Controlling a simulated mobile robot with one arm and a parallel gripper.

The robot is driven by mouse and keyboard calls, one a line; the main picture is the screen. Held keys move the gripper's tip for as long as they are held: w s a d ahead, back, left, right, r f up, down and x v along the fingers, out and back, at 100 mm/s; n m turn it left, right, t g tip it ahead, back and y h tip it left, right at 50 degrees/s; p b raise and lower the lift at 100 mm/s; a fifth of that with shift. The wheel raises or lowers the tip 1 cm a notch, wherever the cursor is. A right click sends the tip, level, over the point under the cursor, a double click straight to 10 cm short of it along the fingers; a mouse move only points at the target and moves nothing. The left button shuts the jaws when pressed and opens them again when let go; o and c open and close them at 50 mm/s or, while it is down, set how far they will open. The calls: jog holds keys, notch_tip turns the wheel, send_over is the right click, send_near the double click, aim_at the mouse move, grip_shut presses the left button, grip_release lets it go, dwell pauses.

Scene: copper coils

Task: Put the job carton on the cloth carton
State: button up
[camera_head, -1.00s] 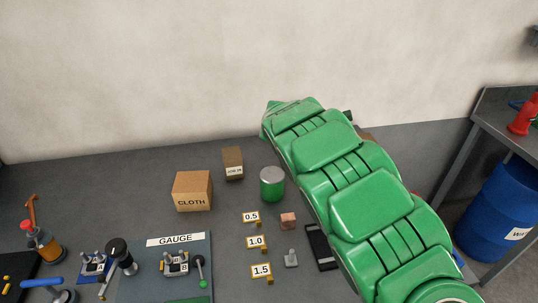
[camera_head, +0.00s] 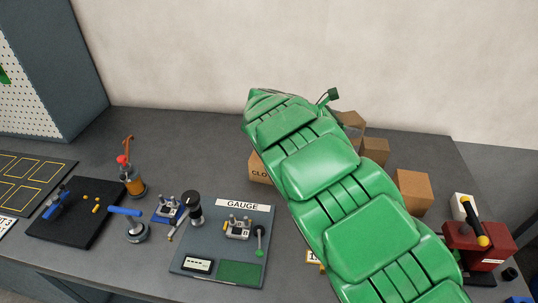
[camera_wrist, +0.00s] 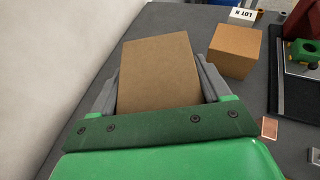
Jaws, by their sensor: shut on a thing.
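My gripper (camera_wrist: 159,76) is shut on a brown carton (camera_wrist: 155,58), with one grey finger on each side of it. I take it for the job carton; no lettering shows on the face turned to me. In the head view my green arm hides the gripper. A tilted brown carton top (camera_head: 351,119) behind the arm there may be the held one. The cloth carton (camera_head: 259,170) stands on the bench left of my arm, mostly hidden by it, with only the start of its lettering showing.
Brown cartons (camera_head: 376,151) and (camera_head: 414,191) stand right of my arm. A carton (camera_wrist: 235,50) stands close right of the held one in the wrist view. The gauge board (camera_head: 228,225), a red device (camera_head: 485,245) and a black tray (camera_head: 75,215) occupy the front.

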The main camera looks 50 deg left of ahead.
jog(key=s+a+r+n+y, duration=0.2)
jog(key=s+a+n+y, duration=0.2)
jog(key=s+a, duration=1.2)
jog(key=shift+t, duration=0.4)
jog(key=shift+s+d+f, duration=0.3)
jog(key=shift+s+f, duration=0.05)
jog(key=shift+f, duration=1.05)
jog(key=shift+s+d+f, duration=0.25)
jog(key=shift+s+f, duration=0.15)
jog(key=shift+f, duration=0.95)
jog(key=shift+s+d+f, duration=0.3)
jog(key=shift+s+f, duration=0.05)
jog(key=shift+f, duration=1.05)
jog(key=o, duration=1.1)
jog(key=shift+f, duration=0.1)
jog(key=shift+o, duration=0.2)
jog(key=shift+s+r, duration=0.1)
jog(key=shift+r, duration=0.1)
jog(key=v, duration=1.1)
jog(key=shift+s, duration=0.35)
jog(key=shift+d+r, duration=0.15)
